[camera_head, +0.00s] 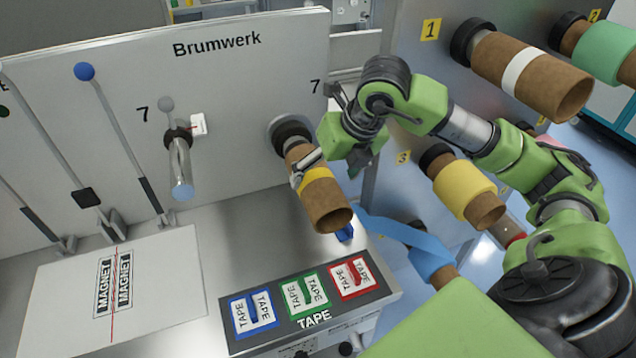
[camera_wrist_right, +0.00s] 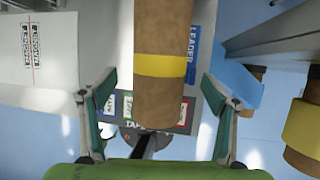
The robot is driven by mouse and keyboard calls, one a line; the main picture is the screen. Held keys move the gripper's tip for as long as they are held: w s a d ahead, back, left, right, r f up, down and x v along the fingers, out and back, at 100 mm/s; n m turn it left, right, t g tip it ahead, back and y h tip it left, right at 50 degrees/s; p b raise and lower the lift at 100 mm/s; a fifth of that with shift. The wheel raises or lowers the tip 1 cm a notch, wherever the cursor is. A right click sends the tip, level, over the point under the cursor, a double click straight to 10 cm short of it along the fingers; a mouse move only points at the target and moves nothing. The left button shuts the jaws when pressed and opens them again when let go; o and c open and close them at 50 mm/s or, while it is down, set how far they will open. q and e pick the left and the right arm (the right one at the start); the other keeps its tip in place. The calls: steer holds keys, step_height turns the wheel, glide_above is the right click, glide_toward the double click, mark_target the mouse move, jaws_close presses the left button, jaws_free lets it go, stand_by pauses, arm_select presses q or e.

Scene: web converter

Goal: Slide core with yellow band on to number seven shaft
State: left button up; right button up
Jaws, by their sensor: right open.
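The cardboard core with the yellow band (camera_head: 327,205) sits on a shaft with a dark hub (camera_head: 292,138) on the Brumwerk panel, beside the right-hand number 7 (camera_head: 315,87). Its open end points out toward me and down. In the wrist view the core (camera_wrist_right: 160,100) lies between the spread fingers of my right gripper (camera_wrist_right: 158,108), with gaps on both sides. Another bare metal shaft (camera_head: 181,170) stands by the left-hand number 7 (camera_head: 143,115). My left gripper is out of view.
A tape tray (camera_head: 313,319) with blue, green and red tape cards is below the core. A white magnet plate (camera_head: 170,285) lies at left. Lever handles (camera_head: 85,72) rise at left. Other cores, white-banded (camera_head: 520,70) and yellow (camera_head: 462,188), hang on the right rack.

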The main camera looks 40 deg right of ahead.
steer(key=p+x, duration=0.1)
steer(key=x, duration=0.4)
steer(key=shift+w+f, duration=0.3)
steer(key=shift+f, duration=0.3)
steer(key=c, duration=1.7)
steer(key=shift+w+d+r, duration=0.15)
steer(key=shift+w+r, duration=0.05)
steer(key=shift+w, duration=0.55)
steer(key=shift+w+d+f, duration=0.1)
steer(key=shift+w+d, duration=0.1)
steer(key=shift+w, duration=0.55)
steer(key=shift+w+d, duration=0.15)
steer(key=shift+w, duration=0.65)
steer(key=shift+f, duration=0.15)
